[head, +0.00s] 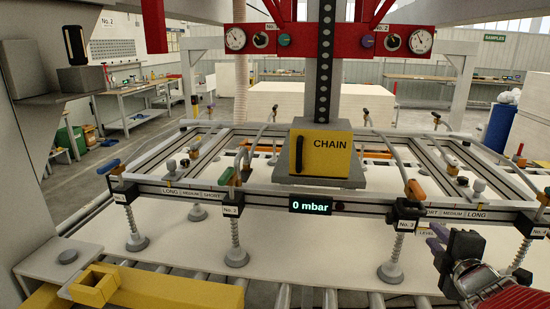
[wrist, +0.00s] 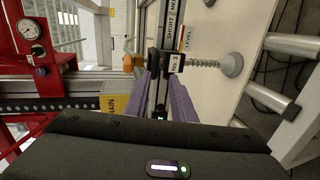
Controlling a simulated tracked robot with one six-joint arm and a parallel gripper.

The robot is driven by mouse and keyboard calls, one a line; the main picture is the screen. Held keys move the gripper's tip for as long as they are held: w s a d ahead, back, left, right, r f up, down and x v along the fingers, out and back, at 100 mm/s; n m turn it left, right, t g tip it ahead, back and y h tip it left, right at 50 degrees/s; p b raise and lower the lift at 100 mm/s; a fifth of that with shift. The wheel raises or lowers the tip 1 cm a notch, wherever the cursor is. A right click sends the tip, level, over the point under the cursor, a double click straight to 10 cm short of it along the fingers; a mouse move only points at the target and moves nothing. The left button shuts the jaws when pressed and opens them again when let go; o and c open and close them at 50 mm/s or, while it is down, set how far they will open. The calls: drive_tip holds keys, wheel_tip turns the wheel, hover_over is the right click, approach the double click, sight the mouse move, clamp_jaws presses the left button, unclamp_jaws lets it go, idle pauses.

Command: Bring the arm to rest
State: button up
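My gripper (head: 434,239) is at the lower right of the head view, in front of the frame's near rail, just right of the No. 3 suction cup post (head: 394,250). Its purple fingers also show in the wrist view (wrist: 163,88), apart, with a gap between them and nothing held. Beyond the fingers in the wrist view are the No. 3 block (wrist: 172,63) and its spring and cup (wrist: 231,64). I cannot tell whether a fingertip touches the rail or the LEVEL label (head: 427,232).
The gantry frame carries several colored valve handles, such as the orange one (head: 415,190), and a display (head: 310,205) reading 0 mbar. Its cups stand at a white panel (head: 300,250) over rollers. A yellow CHAIN box (head: 330,150) is central. A yellow beam (head: 170,291) lies front left.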

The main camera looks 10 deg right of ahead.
drive_tip(key=s+d+f+m+g+h, duration=0.3)
drive_tip(key=s+d+f+m+g, duration=0.25)
drive_tip(key=m, duration=0.25)
drive_tip(key=s+a+f+m+g+y, duration=0.1)
drive_tip(key=s+a+f+m+g, duration=0.2)
drive_tip(key=s+a+m, duration=0.25)
drive_tip(key=s+a+r+y, duration=0.1)
drive_tip(key=s+a+y, duration=0.2)
drive_tip(key=a, duration=1)
drive_tip(key=s+a+r+y, duration=0.2)
drive_tip(key=s+a+y, duration=0.1)
drive_tip(key=a, duration=1.1)
drive_tip(key=shift+m, duration=0.45)
drive_tip(key=shift+s+g, duration=0.1)
drive_tip(key=shift+g, duration=0.15)
